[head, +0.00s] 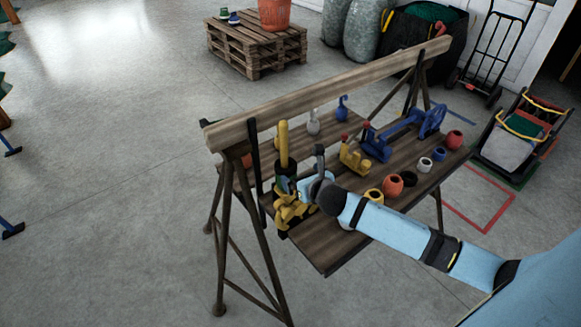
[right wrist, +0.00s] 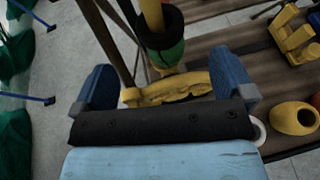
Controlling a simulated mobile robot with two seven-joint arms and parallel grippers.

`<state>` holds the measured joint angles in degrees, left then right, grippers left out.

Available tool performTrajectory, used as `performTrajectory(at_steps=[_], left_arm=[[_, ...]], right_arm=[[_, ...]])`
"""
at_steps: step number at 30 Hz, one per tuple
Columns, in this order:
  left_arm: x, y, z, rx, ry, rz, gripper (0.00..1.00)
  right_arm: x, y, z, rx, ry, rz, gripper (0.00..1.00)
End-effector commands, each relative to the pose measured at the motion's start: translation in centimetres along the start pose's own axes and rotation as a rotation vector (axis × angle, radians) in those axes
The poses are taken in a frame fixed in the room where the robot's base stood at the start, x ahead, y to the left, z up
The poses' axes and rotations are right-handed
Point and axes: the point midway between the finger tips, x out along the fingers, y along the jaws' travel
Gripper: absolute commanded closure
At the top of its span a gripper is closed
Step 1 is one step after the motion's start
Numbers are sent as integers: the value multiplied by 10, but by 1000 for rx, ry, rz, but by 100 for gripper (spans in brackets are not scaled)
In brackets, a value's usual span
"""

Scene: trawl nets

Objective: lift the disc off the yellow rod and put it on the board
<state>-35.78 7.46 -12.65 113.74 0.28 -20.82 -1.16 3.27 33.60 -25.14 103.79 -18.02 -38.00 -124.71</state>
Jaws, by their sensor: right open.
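The yellow rod (head: 283,140) stands upright at the left end of the wooden board (head: 322,255); it also shows at the top of the right wrist view (right wrist: 152,14). A thick black ring (right wrist: 160,38) is around the rod, with a green round part (right wrist: 167,56) just under it. I cannot tell which of these is the disc. My right gripper (right wrist: 165,80) is open, its two blue fingers apart, short of the rod. It reaches the board's left end in the head view (head: 288,190). A yellow piece (right wrist: 180,88) shows between the fingers; contact is unclear. My left gripper is out of view.
A raised wooden beam (head: 330,90) on metal trestle legs runs behind the board. Yellow (head: 355,157) and blue (head: 378,142) tools and several small round pots, one orange (head: 392,184), stand on the board. The board's front left corner is bare.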

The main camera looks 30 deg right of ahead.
Motion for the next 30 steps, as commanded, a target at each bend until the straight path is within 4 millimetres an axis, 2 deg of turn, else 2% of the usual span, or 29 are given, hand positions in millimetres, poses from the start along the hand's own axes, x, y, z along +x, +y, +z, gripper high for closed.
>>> performTrajectory(at_steps=[9, 15, 21, 30], left_arm=[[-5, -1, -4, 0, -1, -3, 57], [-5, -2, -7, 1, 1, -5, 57], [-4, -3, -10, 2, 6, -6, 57], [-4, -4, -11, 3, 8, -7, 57]], right_arm=[[64, 1, 2, 7, 0, 0, 0], [95, 1, 1, 6, 0, 0, 0], [110, 1, 0, 5, 1, 1, 0], [112, 1, 0, 4, 0, 2, 0]])
